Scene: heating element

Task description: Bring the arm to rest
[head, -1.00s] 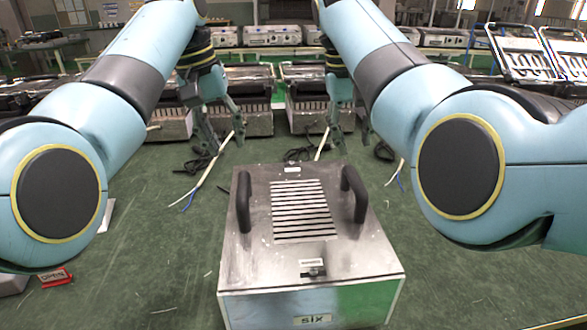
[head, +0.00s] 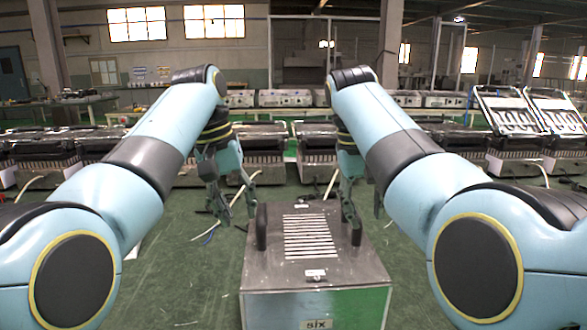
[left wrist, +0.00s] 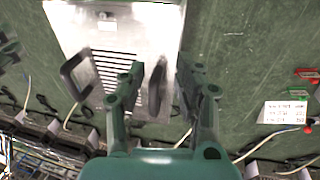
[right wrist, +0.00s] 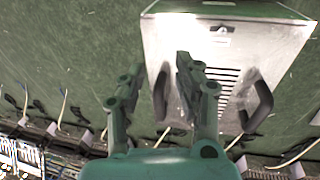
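A metal box labelled "six" (head: 270,277) stands on the green surface, front centre of the head view, with a slotted top. Its left black handle (head: 262,227) and right black handle (head: 356,234) stand upright. My left gripper (head: 237,204) is open close to the left handle. In the left wrist view a handle (left wrist: 157,88) appears between its spread fingers. My right gripper (head: 364,207) is open close to the right handle. In the right wrist view a handle (right wrist: 160,95) appears between its fingers. Contact with either handle cannot be told.
A row of similar heater boxes (head: 263,165) stands behind. Opened units (head: 510,115) stand at the back right. Cables (head: 212,233) lie on the green surface (head: 180,285). A white card and red items (left wrist: 288,112) show in the left wrist view.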

